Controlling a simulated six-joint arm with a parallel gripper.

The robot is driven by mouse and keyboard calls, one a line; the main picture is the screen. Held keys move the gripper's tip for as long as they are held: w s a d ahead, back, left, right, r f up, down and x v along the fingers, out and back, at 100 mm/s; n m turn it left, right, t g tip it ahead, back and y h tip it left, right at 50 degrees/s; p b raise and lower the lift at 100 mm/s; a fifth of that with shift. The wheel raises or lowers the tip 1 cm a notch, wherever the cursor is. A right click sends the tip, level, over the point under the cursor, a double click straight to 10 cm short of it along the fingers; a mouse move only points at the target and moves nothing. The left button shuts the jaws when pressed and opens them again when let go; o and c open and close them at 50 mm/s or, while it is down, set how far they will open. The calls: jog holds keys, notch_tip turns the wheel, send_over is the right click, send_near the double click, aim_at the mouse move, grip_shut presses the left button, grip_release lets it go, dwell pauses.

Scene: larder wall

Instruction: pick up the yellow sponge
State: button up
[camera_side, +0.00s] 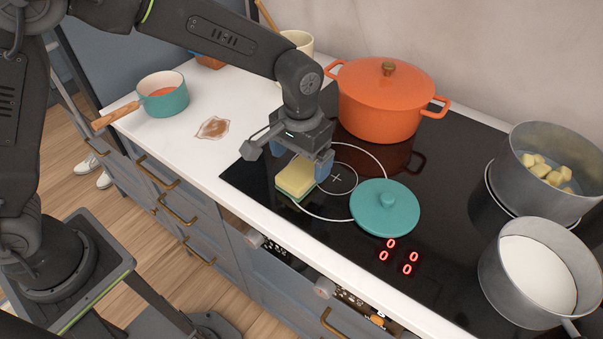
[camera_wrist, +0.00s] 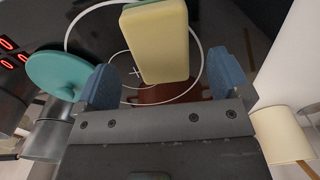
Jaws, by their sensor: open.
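The yellow sponge (camera_side: 297,178) has a green lower layer and lies on the black cooktop, at the left part of a white cooking ring. In the wrist view the sponge (camera_wrist: 157,42) shows at the top middle, ahead of and between the two blue fingers. My gripper (camera_side: 300,158) is open and empty, its blue fingertips just above and beside the sponge. In the wrist view my gripper (camera_wrist: 162,85) shows a finger on each side, with gaps to the sponge. I cannot tell the exact height between fingertips and sponge.
A teal lid (camera_side: 386,207) lies right of the sponge. An orange pot (camera_side: 385,105) stands behind. Two grey pots, one with yellow chunks (camera_side: 545,190) and one with white contents (camera_side: 515,300), stand at right. A teal saucepan (camera_side: 165,98) and brown spill (camera_side: 213,128) are on the white counter.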

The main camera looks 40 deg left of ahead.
aim_at(301, 169)
notch_tip(301, 169, down, 4)
jog(key=shift+w+f, duration=0.1)
jog(key=shift+f, duration=0.15)
jog(key=c, duration=1)
jog(key=shift+r, duration=0.15)
jog(key=shift+w+r, duration=0.1)
jog(key=shift+r, duration=0.55)
notch_tip(301, 169, up, 3)
jog(key=a+r, duration=0.6)
jog(key=a, duration=0.5)
jog(key=shift+s+a+r, duration=0.25)
jog(key=shift+s+a, duration=0.05)
jog(key=shift+s, duration=0.05)
